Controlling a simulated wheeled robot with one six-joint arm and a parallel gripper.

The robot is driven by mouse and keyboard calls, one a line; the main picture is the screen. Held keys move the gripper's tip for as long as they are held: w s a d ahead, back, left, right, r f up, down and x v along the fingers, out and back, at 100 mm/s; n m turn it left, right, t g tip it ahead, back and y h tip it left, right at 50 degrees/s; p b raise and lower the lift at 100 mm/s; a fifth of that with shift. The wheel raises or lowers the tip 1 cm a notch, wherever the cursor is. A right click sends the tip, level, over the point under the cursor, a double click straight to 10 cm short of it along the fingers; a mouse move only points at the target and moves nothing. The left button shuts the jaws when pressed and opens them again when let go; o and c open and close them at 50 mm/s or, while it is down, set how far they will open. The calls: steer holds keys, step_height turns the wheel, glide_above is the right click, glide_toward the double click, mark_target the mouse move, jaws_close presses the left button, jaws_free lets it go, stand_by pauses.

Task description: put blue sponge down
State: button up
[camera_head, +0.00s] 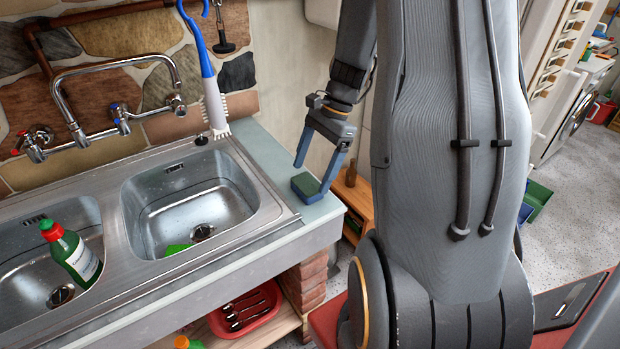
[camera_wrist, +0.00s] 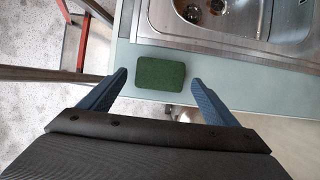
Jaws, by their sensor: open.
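The blue sponge (camera_head: 306,187) has a dark green top and lies flat on the pale counter (camera_head: 318,212) just right of the steel sink. In the wrist view its green face (camera_wrist: 160,74) shows between the fingertips. My gripper (camera_head: 312,172) is open, its two blue fingers pointing down on either side of the sponge. In the wrist view my gripper (camera_wrist: 158,82) has a clear gap between each finger and the sponge. I cannot tell whether the fingertips touch the counter.
The double steel sink (camera_head: 190,205) is on the left, with a green bottle (camera_head: 75,254) in its left basin. A wooden shelf (camera_head: 352,196) with a brown bottle stands beyond the counter's edge.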

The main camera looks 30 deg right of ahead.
steer(key=b+v, duration=0.2)
steer(key=v, duration=0.7)
steer(key=s+a+f+n+h, duration=0.1)
steer(key=s+a+f+n, duration=0.1)
steer(key=a+n, duration=0.3)
steer(key=s+a+f+n+t+h, duration=0.1)
steer(key=s+a+f+n+h, duration=0.1)
steer(key=a+n, duration=0.4)
steer(key=s+a+f+n+h, duration=0.1)
steer(key=s+a+f+n, duration=0.1)
steer(key=a+n, duration=0.3)
steer(key=shift+s+a+n+h, duration=0.3)
steer(key=shift+s+a, duration=0.4)
steer(key=shift+a, duration=0.15)
steer(key=shift+s+a+f+n+t, duration=0.1)
steer(key=shift+s+a+n+t, duration=0.15)
steer(key=shift+n, duration=0.25)
